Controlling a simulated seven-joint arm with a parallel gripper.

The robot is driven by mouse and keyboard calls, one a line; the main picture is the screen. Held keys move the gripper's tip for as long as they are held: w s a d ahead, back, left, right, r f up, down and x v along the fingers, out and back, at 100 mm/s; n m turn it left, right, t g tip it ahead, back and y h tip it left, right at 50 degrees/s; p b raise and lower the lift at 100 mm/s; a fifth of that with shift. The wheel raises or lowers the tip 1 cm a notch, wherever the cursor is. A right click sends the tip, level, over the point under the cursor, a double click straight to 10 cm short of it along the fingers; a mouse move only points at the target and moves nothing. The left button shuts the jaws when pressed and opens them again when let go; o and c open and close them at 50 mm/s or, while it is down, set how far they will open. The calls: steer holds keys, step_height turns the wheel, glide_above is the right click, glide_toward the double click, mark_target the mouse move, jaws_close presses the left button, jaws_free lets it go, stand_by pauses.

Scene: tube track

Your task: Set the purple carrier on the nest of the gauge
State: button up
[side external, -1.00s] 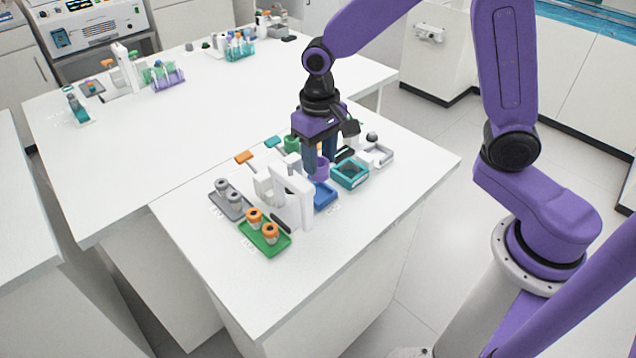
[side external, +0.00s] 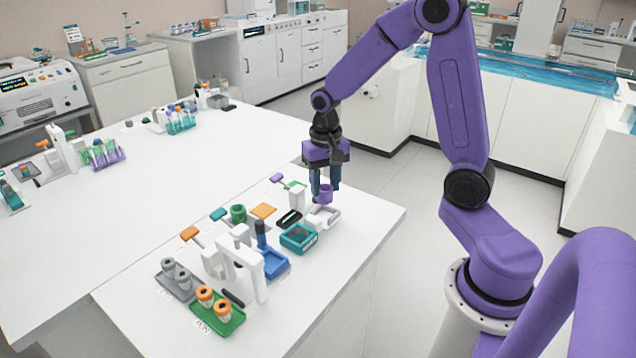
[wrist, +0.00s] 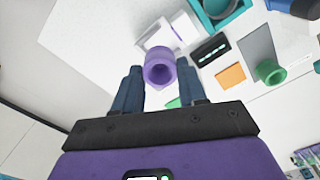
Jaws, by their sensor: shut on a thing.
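The purple carrier (side external: 325,195) is a short hollow cylinder with a wide rim. My gripper (side external: 325,183) is shut on it and holds it roughly upright, over or just behind the white tray at the table's right end. In the wrist view the carrier (wrist: 160,66) sits between the fingertips, its round opening facing the camera.
The white tray (side external: 334,214) and a teal tray (side external: 299,238) are close to my gripper.

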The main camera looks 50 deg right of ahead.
mark_target(322, 196)
steer(key=shift+f, duration=2.4)
steer(key=shift+f, duration=0.1)
steer(key=o, duration=0.9)
steer(key=shift+a, duration=0.15)
steer(key=shift+w, duration=0.1)
steer(key=shift+a, duration=0.15)
steer(key=shift+w+r, duration=0.1)
steer(key=shift+r, duration=0.4)
steer(key=r, duration=1.6)
steer(key=shift+s+d+r, duration=0.2)
steer(key=shift+s+d, duration=0.05)
steer(key=shift+d, duration=0.1)
